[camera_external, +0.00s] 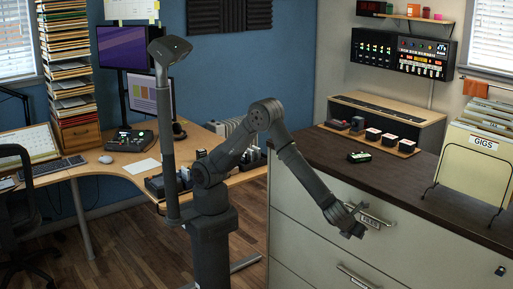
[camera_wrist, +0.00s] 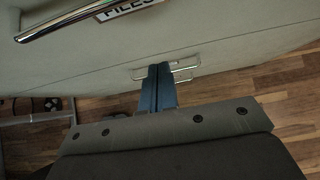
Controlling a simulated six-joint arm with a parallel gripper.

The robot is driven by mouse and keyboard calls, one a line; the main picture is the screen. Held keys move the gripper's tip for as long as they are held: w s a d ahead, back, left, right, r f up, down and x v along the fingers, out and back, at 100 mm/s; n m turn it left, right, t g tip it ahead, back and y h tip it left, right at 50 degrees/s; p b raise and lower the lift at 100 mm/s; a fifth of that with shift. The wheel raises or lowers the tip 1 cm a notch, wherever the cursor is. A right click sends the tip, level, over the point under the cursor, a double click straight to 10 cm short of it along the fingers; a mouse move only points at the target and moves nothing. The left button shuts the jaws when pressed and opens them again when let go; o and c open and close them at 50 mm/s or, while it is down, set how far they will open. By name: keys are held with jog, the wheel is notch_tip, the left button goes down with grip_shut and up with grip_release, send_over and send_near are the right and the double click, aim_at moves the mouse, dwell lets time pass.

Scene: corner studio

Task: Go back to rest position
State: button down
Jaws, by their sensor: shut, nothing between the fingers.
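My gripper (camera_external: 354,221) hangs at the end of my downward-reaching arm, in front of the upper drawer (camera_external: 310,200) of the grey filing cabinet. In the wrist view my gripper's fingers (camera_wrist: 158,80) are closed together and hold nothing. The upper drawer's metal handle (camera_wrist: 75,18) and its "FILES" label (camera_wrist: 126,9) show at the top left of the wrist view. A lower handle (camera_wrist: 185,74) shows behind the fingertips. I cannot tell whether the fingertips touch the cabinet front. The drawers appear shut.
A wooden desk (camera_external: 135,165) stands behind my arm. Wooden floor (camera_external: 125,240) is open at the left.

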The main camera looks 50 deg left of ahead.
jog(key=shift+v, duration=2.35)
jog(key=shift+f, duration=0.1)
send_near(373, 237)
notch_tip(373, 237, down, 4)
jog(key=shift+w+a, duration=0.1)
jog(key=shift+w, duration=1.8)
jog(key=c, duration=2.2)
grip_release()
